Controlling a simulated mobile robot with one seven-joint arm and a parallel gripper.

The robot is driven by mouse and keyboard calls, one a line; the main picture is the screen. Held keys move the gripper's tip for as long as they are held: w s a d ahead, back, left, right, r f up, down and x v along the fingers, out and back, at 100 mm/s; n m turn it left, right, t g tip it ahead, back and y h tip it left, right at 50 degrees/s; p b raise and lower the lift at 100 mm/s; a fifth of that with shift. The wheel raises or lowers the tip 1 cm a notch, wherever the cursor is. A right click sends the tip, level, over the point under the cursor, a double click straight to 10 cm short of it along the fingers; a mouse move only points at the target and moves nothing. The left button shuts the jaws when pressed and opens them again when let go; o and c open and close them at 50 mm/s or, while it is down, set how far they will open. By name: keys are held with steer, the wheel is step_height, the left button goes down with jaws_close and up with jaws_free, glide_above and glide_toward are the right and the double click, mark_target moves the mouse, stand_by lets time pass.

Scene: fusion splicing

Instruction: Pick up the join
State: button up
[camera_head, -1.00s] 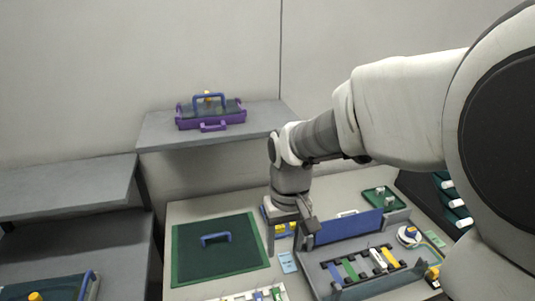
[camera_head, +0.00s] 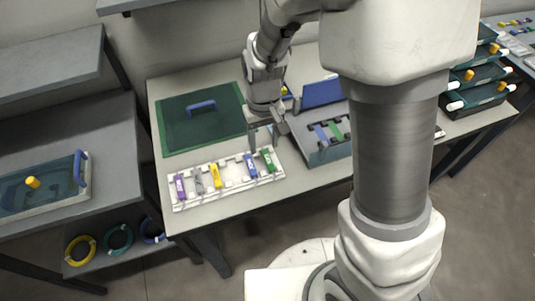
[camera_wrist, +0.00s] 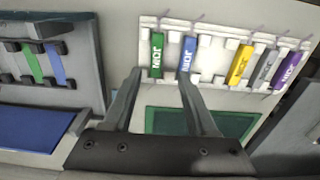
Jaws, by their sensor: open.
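Several coloured joins stand in a white rack (camera_head: 233,184) on the table: purple (camera_head: 180,187), grey (camera_head: 199,181), yellow (camera_head: 215,175), blue (camera_head: 251,166) and green (camera_head: 268,160). My gripper (camera_head: 263,142) is open and empty, just behind the green and blue end of the rack. In the wrist view my gripper (camera_wrist: 161,76) has its fingertips near the green join (camera_wrist: 157,55) and the blue join (camera_wrist: 188,56). The green one lies between the lines of the two fingers. I cannot tell the height of the fingertips above the rack.
A green mat-like panel with a blue handle (camera_head: 201,107) lies behind the rack. A grey tray (camera_head: 312,148) with a blue wall (camera_head: 321,92) and coloured strips stands to the right. A grey shelf unit (camera_head: 65,140) stands left. Stacked dark trays (camera_head: 478,95) are at right.

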mark_target(267, 156)
steer(key=f, duration=0.3)
steer(key=f+b, duration=0.1)
steer(key=f, duration=0.1)
steer(key=shift+w+d, duration=0.1)
steer(key=shift+d, duration=0.2)
jaws_close()
